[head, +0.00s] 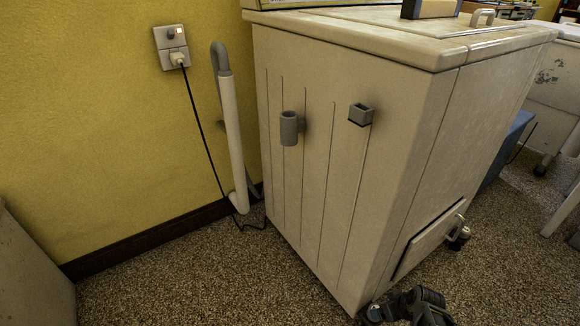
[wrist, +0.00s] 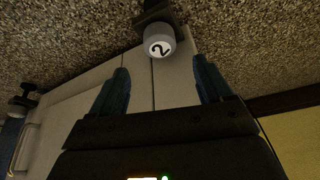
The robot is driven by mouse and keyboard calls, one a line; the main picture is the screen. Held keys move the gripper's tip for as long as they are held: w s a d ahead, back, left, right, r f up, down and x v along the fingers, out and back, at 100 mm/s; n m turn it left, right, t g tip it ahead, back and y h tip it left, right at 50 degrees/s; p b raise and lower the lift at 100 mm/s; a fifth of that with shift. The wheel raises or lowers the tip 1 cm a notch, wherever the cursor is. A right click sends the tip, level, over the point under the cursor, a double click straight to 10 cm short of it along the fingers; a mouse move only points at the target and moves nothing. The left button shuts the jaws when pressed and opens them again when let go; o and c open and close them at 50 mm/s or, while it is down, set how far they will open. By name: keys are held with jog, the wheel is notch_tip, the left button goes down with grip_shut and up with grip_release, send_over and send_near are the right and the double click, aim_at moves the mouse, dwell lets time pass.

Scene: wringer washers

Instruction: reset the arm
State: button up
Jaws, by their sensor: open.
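My gripper (wrist: 160,64) shows in the wrist view with its two bluish fingers spread apart and nothing between them. Beyond the fingertips, near the washer's lower corner, is a round grey cap marked 2 (wrist: 159,41) on a dark mount. I cannot tell how far it is from the fingertips. In the head view, a dark part of my arm shows low at the bottom edge, in front of the washer's lower corner; the fingers cannot be made out there. The cream washer cabinet (head: 340,150) stands upright and also fills the middle of the wrist view (wrist: 135,70).
The cabinet's side carries a grey round holder (head: 289,128) and a square one (head: 361,114). A low flap (head: 430,245) has a dark fitting (head: 460,236) beside it. A grey-white hose (head: 230,130) and a plugged-in cord (head: 200,120) run by the wall. Speckled floor (head: 180,285) is clear at left.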

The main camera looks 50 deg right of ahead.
jog(key=s+a+r+n+t+h, duration=0.1)
jog(key=s+a+r+n+t, duration=0.15)
jog(key=a+r, duration=0.65)
jog(key=s+a+r+n+t+h, duration=0.1)
jog(key=a+r+t, duration=0.2)
jog(key=a+r, duration=0.6)
jog(key=s+a+r+n+t+y, duration=0.15)
jog(key=a+r, duration=0.25)
jog(key=r, duration=0.5)
jog(key=s+a+r+t+y, duration=0.15)
jog(key=a+r, duration=0.25)
jog(key=r, duration=0.4)
jog(key=s+a+r+n+t+y, duration=0.1)
jog(key=a+r+t, duration=0.25)
jog(key=r, duration=0.55)
notch_tip(320, 180, up, 25)
jog(key=g+p, duration=0.1)
jog(key=p, duration=2.4)
jog(key=shift+a, duration=0.45)
jog(key=shift+s, duration=0.1)
